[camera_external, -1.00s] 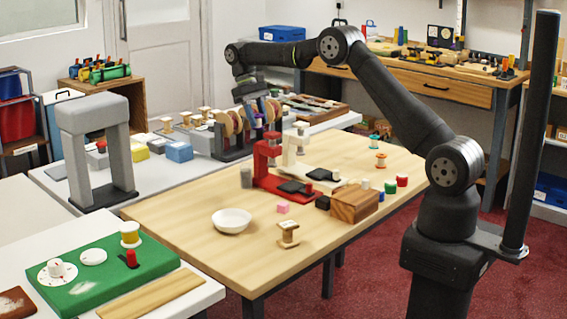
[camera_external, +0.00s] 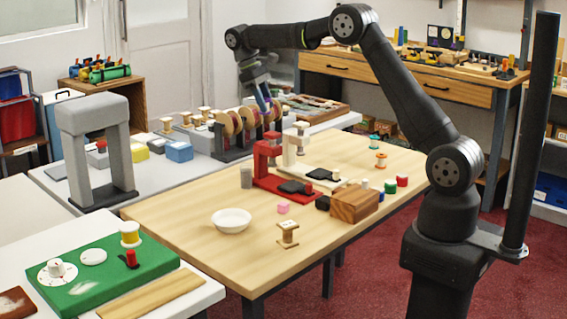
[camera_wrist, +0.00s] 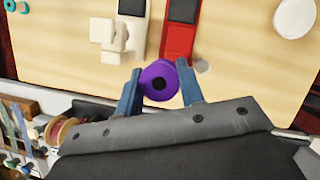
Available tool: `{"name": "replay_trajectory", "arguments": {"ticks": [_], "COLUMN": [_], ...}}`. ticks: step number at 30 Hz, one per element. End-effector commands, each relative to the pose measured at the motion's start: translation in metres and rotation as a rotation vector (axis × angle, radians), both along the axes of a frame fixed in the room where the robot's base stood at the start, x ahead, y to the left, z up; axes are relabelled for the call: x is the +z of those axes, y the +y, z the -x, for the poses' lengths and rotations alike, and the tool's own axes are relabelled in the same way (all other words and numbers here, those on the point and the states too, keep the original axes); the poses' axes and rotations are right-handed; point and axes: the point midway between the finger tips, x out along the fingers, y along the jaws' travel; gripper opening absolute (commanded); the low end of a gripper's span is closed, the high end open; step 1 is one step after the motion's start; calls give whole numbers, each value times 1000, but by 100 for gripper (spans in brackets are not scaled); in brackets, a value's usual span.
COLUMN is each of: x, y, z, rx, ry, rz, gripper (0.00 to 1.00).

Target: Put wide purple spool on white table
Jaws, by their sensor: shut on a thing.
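A wide purple spool (camera_wrist: 158,80) with a dark centre hole sits between the two blue fingers of my gripper (camera_wrist: 160,87) in the wrist view. The fingers are shut on its sides. In the external view my gripper (camera_external: 266,101) is raised near the disc rack, toward the far end of the wooden table; the spool cannot be made out clearly there. A white-topped table (camera_external: 152,174) stands behind the wooden table, carrying a grey arch, boxes, small spools and the rack. Another white surface (camera_external: 205,292) is at the front left, with a green board on it.
The wooden table (camera_external: 180,213) holds a red stand (camera_external: 268,165), a white stand, a wooden block (camera_external: 354,203), a white bowl (camera_external: 231,220) and small spools. The disc rack (camera_external: 232,143) and grey arch (camera_external: 92,150) stand tall on the white table.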

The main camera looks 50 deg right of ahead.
Motion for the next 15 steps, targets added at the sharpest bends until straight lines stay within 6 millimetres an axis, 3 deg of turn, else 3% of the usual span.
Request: {"name": "replay_trajectory", "arguments": {"ticks": [15], "x": [3], "y": [-5], "z": [112], "rx": [734], "ry": [-1], "rz": [2], "gripper": [10]}}
